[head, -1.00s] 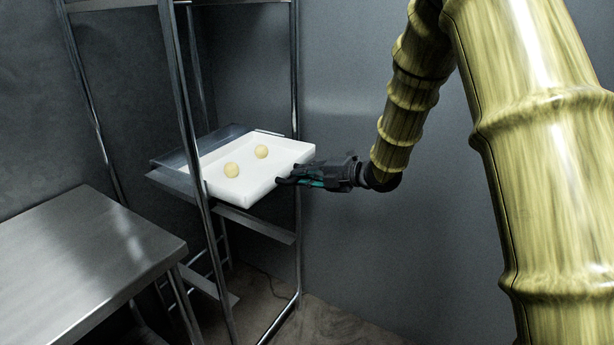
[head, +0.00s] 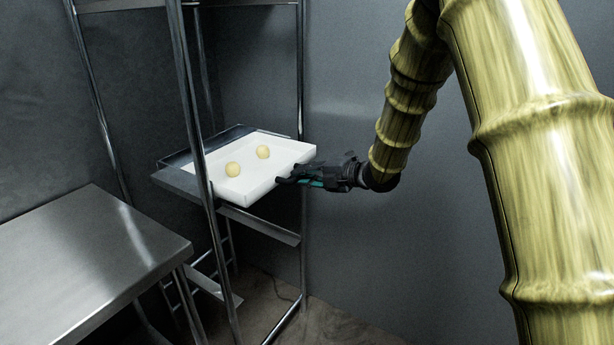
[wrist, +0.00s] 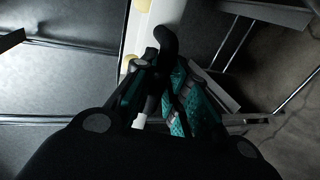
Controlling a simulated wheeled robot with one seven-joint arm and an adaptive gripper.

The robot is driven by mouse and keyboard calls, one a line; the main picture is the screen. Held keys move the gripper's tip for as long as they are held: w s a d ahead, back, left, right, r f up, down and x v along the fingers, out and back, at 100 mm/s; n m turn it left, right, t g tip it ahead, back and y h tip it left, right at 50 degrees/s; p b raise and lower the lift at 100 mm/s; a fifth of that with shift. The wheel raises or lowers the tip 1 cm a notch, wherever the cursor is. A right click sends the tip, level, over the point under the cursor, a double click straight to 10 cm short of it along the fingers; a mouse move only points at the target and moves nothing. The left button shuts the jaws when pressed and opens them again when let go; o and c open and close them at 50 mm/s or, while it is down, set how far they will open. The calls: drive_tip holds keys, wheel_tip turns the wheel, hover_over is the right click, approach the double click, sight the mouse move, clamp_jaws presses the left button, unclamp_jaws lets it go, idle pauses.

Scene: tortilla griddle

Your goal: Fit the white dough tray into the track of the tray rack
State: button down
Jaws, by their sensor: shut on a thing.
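The white dough tray (head: 262,186) holds two pale dough balls, a nearer one (head: 233,169) and a farther one (head: 263,152). It lies roughly level between the posts of the metal tray rack (head: 192,110), with its far part over a rack track (head: 180,180). A near edge sticks out of the rack on the right. My gripper (head: 283,181) is shut on this right edge. Whether the tray's underside rests on both tracks is hidden.
A steel table (head: 85,260) stands at the lower left, close to the rack. A lower rack rail (head: 260,224) runs below the tray. A grey wall (head: 390,250) is behind my gripper. The floor below is mostly clear.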

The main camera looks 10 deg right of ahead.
sight(287, 167)
drive_tip(key=shift+w+a, duration=3.05)
idle(1.6)
drive_tip(key=c, duration=1.3)
unclamp_jaws()
drive_tip(key=shift+c, duration=0.2)
drive_tip(key=v, duration=1.2)
